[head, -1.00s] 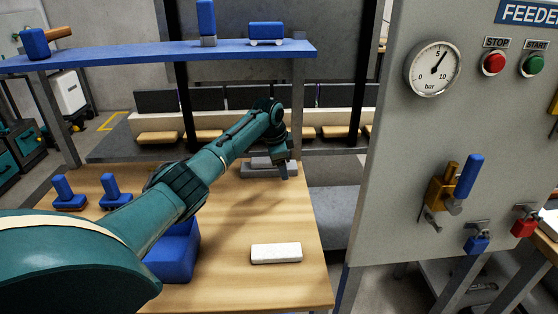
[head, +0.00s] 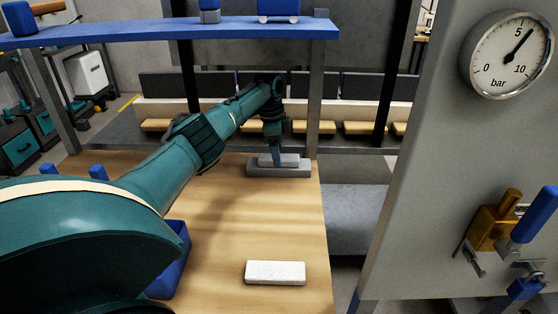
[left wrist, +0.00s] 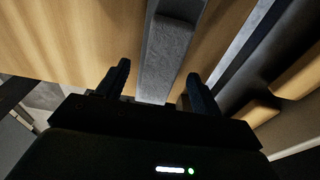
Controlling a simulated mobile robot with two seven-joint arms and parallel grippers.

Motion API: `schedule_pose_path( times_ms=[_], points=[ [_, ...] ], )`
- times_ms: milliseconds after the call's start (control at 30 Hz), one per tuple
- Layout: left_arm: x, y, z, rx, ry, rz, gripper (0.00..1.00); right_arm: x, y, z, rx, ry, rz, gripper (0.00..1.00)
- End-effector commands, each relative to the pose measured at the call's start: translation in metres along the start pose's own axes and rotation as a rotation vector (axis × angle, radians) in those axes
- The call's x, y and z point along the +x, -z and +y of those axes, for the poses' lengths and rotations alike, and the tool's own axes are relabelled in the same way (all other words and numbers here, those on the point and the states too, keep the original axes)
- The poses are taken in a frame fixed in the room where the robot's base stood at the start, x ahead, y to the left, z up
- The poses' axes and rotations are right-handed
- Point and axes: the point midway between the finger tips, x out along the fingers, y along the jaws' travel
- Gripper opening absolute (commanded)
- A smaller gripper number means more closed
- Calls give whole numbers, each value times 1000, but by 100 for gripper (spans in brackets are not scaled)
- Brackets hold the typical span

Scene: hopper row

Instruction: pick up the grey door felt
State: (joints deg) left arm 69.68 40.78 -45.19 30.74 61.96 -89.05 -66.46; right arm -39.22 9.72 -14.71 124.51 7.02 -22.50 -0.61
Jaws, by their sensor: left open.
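The grey door felt (head: 291,159), a speckled oblong block, lies on a longer, flat grey base (head: 298,173) at the far edge of the wooden table. The felt (left wrist: 172,50) and the grey base (left wrist: 153,88) also show in the left wrist view. My left gripper (head: 277,160) reaches down at the felt and partly hides it. In the left wrist view my left gripper (left wrist: 157,84) is open, with one finger on each side of the felt and base. Contact cannot be told. My right gripper is not in view.
A white block (head: 275,272) lies on the wooden table (head: 225,240) nearer me. A blue bin (head: 174,265) is partly behind my left arm. A blue shelf (head: 180,36) spans above. A grey panel with a gauge (head: 508,54) stands at right.

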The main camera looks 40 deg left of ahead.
Motion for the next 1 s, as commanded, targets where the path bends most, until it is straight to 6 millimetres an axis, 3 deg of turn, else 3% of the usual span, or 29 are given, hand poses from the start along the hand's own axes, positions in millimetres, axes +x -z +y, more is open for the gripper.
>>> schedule_pose_path(
  times_ms=[100, 367, 1000],
  points=[
    [13, 1, 0, 1, 0, 0, 66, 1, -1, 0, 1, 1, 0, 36],
    [15, 1, 0, 1, 1, 1, 66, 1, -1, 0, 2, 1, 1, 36],
    [14, 1, 0, 1, 2, 1, 18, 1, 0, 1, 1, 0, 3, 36]
  ],
)
